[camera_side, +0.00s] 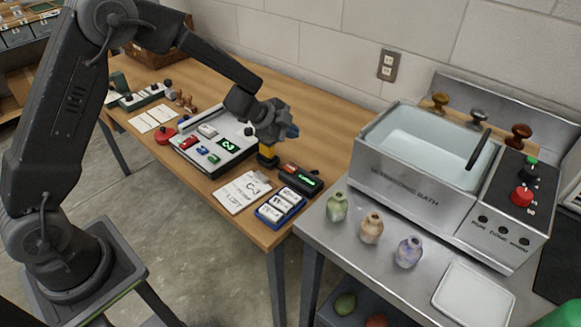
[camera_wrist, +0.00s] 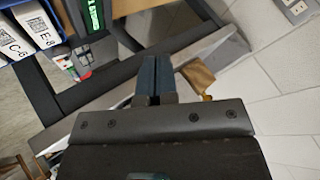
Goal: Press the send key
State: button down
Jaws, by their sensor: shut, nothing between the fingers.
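A pale control panel (camera_side: 238,163) lies on the wooden table in the side view. It carries red, white, blue and green keys and a lit green display (camera_side: 228,145); the key lettering is too small to read, so I cannot tell which is the send key. My gripper (camera_side: 291,131) is raised just right of the panel, apart from its keys, pointing to the right. In the wrist view my gripper (camera_wrist: 156,66) has its dark blue fingers together with nothing between them.
A dark device (camera_side: 301,181) with a green display, a blue tray (camera_side: 269,219) of white blocks and a paper card (camera_side: 238,191) lie near the table's front. Three small vases (camera_side: 371,228) and the steel bath (camera_side: 400,192) stand to the right.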

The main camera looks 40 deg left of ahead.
aim_at(290, 169)
dwell(0.3)
jog(key=shift+f, duration=4.45)
jog(key=shift+f, duration=0.4)
jog(key=shift+f, duration=0.5)
jog(key=shift+r, duration=0.9)
jog(key=shift+r, duration=2.55)
